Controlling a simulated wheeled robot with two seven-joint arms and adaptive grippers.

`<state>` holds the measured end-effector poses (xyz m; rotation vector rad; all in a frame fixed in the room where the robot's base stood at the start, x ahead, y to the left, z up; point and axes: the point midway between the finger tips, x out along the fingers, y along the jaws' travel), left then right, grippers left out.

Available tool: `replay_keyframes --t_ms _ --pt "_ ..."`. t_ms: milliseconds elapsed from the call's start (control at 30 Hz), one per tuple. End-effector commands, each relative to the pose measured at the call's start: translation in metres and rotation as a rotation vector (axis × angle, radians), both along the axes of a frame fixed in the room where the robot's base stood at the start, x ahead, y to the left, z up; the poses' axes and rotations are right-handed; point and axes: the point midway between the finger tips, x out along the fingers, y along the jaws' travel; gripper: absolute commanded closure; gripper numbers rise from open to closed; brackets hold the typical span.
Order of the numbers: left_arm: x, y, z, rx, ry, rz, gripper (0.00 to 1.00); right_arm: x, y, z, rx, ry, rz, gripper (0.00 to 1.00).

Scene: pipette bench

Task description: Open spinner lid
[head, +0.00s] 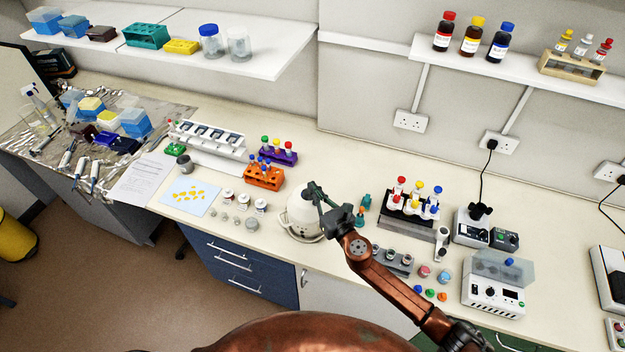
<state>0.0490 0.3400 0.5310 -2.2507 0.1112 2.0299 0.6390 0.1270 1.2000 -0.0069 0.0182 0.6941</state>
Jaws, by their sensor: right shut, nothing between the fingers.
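The round white device, which looks like the spinner (297,214), stands near the front edge of the bench at the middle of the head view. My right arm comes in from the lower right. My right gripper (314,190) is shut and empty, at the upper right part of the white device, and hides some of it. I cannot tell whether the gripper touches the device or how its lid stands. My left gripper is not in view.
An orange rack (263,177) and small jars (262,206) stand left of the white device. A black tube rack (408,212) and a control box with a clear cover (494,292) stand to the right. Loose coloured caps (424,271) lie near the arm.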

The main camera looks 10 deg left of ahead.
Motion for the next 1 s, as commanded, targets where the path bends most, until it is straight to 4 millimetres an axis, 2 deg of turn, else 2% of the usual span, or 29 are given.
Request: replay_keyframes --t_ms 200,500,567,633,667,767,800,867,900,1000 --pt "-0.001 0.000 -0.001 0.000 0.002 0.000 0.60 -0.014 -0.014 -0.007 0.000 0.000 0.005 1.00" --pt "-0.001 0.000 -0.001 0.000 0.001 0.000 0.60 -0.016 -0.021 -0.007 0.009 0.006 -0.004 1.00" --pt "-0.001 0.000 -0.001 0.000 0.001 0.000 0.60 -0.016 -0.027 -0.005 0.048 0.031 -0.026 1.00" --pt "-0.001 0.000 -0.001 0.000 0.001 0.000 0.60 -0.014 -0.044 -0.001 0.155 0.102 -0.087 1.00" --pt "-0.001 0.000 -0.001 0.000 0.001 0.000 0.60 -0.013 -0.056 0.000 0.223 0.146 -0.125 1.00" --pt "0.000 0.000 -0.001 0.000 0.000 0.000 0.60 -0.010 -0.115 -0.001 0.525 0.337 -0.303 1.00" --pt "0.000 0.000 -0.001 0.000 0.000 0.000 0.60 -0.010 -0.144 -0.007 0.657 0.418 -0.384 1.00" --pt "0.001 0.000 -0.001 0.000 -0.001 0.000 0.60 -0.016 -0.186 -0.019 0.849 0.530 -0.503 1.00" --pt "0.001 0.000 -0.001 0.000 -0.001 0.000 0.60 -0.022 -0.213 -0.029 0.969 0.595 -0.579 1.00" --pt "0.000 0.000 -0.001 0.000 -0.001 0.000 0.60 -0.045 -0.275 -0.059 1.253 0.740 -0.767 1.00"
